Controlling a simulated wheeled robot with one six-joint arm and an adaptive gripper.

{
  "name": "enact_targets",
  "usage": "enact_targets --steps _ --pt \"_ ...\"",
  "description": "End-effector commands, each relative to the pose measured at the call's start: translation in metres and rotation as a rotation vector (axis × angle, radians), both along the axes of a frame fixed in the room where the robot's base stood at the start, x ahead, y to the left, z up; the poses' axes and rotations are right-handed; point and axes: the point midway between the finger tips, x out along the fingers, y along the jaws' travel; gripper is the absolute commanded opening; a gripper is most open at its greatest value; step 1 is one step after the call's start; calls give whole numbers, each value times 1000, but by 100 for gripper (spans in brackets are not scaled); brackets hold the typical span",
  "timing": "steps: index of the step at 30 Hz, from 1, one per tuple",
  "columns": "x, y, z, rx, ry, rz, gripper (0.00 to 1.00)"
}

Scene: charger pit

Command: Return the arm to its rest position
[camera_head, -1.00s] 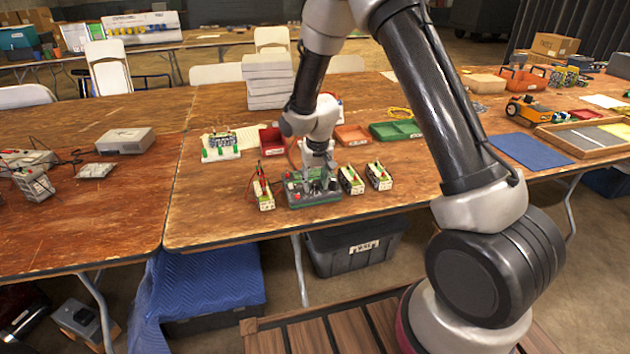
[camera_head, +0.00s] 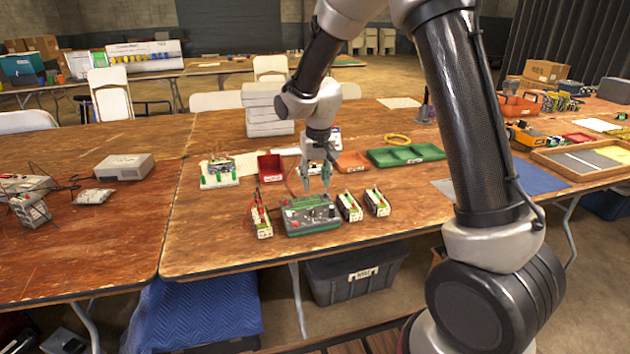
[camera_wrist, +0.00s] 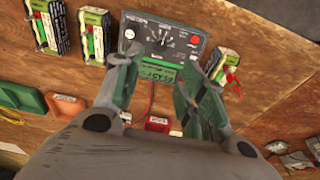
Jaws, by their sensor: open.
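My gripper (camera_head: 315,183) hangs above the middle table, its fingers pointing down and apart with nothing between them. Just below it stands the dark charger box (camera_head: 311,215) with a green front edge. In the wrist view my gripper (camera_wrist: 155,85) is open, and the charger box (camera_wrist: 162,50) lies beyond the fingertips, showing a dial, a red button and a green label. My arm reaches forward from the lower right, bent over the table. Whether the fingertips clear the box fully is hard to tell from the head view.
Battery packs stand beside the charger, one on its left (camera_head: 262,221) and two on its right (camera_head: 349,206) (camera_head: 377,202). Red (camera_head: 270,168), orange (camera_head: 352,162) and green (camera_head: 405,155) trays lie behind. A white stack (camera_head: 268,108) stands at the back. The table's front left is clear.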

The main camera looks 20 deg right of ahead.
Motion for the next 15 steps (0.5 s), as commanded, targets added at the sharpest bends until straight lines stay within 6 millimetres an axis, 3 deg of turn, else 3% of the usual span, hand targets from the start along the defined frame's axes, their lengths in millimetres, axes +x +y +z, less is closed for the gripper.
enact_targets --steps 5,10,15 --pt "-5 -2 -1 -15 23 41 41" --pt "-59 -18 -10 -60 163 126 41" --pt "-119 -48 34 -64 212 176 41"
